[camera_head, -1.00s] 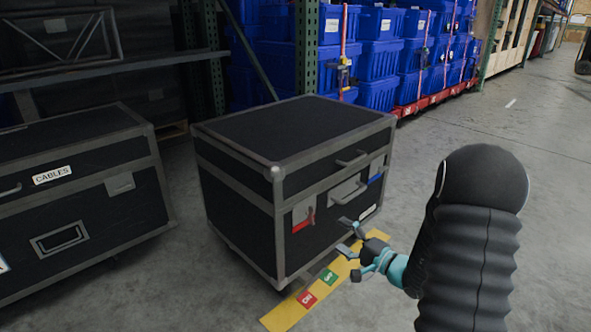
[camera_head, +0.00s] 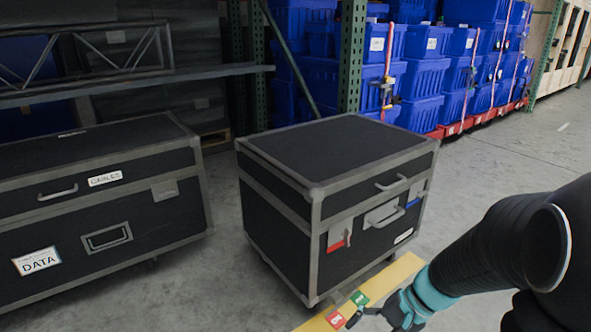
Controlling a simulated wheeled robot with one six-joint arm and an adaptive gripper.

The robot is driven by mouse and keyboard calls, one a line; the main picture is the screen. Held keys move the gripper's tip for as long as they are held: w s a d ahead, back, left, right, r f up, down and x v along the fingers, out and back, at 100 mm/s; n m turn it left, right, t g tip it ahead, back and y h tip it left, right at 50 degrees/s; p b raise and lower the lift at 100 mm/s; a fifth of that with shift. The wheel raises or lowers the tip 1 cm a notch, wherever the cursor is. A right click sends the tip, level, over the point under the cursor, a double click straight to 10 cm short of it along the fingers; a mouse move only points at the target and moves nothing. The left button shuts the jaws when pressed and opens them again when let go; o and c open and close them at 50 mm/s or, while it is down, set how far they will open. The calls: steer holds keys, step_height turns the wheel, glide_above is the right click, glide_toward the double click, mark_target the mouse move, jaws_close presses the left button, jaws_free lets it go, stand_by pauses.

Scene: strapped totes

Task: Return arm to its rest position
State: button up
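My gripper (camera_head: 377,314) is low at the right of centre, at the end of my black-sleeved arm with a teal wrist. It is in front of the yellow floor strip and apart from the black case. Its fingers are small, dark and partly cut off by the lower edge, so I cannot tell their opening. I see nothing held in it. The black case (camera_head: 335,160) with grey edges stands closed on the floor. Its front has a red latch (camera_head: 339,236), a blue latch (camera_head: 415,191) and handles.
A yellow floor strip (camera_head: 397,275) with red and green labels lies before the case. Another black case (camera_head: 95,150) labelled CABLES stands at left. Strapped blue totes (camera_head: 420,80) on a red pallet and green rack posts (camera_head: 352,50) stand behind. The right floor (camera_head: 500,160) is open.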

steer(key=s+r+n+t+h+p, duration=0.3)
steer(key=s+r, duration=0.1)
steer(key=r, duration=0.7)
steer(key=s+r+n+t+h+p, duration=0.2)
steer(key=s+r+n+h+p, duration=0.1)
steer(key=r, duration=0.9)
steer(key=shift+s+d+n+t+h+p, duration=0.35)
steer(key=shift+s+n+t+h+p, duration=0.05)
steer(key=shift+s+p, duration=0.15)
steer(key=shift+c, duration=0.2)
